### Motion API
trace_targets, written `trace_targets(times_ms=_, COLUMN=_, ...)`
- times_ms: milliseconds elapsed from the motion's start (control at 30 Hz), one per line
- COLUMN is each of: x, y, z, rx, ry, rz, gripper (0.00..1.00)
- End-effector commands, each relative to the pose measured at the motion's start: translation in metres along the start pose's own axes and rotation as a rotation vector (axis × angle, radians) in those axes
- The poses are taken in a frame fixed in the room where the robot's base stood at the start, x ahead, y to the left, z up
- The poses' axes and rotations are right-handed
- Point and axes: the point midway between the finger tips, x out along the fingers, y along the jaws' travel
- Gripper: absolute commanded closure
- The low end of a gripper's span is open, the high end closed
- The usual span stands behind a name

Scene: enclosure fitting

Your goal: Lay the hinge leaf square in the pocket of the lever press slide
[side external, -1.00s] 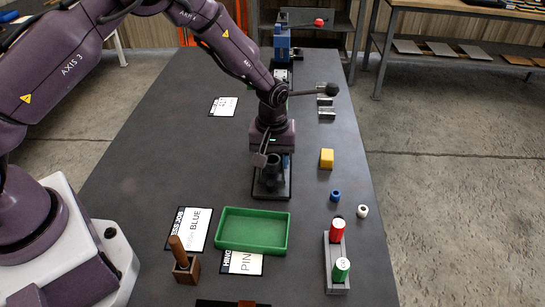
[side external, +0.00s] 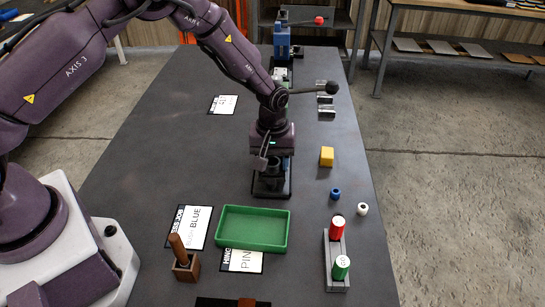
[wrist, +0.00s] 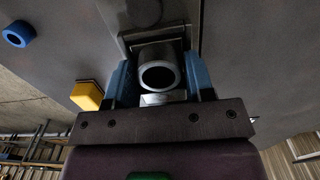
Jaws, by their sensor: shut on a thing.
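My gripper (side external: 272,160) is low over the black base of the lever press (side external: 272,193), pointing down. In the wrist view its blue fingers (wrist: 160,68) are shut on the hinge leaf, whose pale metal edge (wrist: 163,98) shows between them. The press lever with a dark ball knob (side external: 331,88) reaches out to the right. The slide's pocket is mostly hidden, so I cannot tell whether the leaf touches it or sits square.
A yellow block (side external: 327,157) and blue (side external: 335,193) and white (side external: 362,209) rings are to the right. A green tray (side external: 253,247), a rack with red and green cylinders (side external: 335,265) and a wooden holder (side external: 186,268) are in front. The left table is mostly clear.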

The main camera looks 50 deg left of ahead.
Motion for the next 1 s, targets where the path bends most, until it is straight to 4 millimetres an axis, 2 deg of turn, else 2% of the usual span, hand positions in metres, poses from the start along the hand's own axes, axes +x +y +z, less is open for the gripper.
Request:
trace_targets(times_ms=500, x=-0.0080, y=0.0003, z=-0.0002, rx=0.000, ry=0.001, rz=0.001, gripper=0.81)
trace_targets(times_ms=1000, x=-0.0078, y=0.0001, z=-0.0001, rx=0.000, ry=0.001, rz=0.001, gripper=0.81)
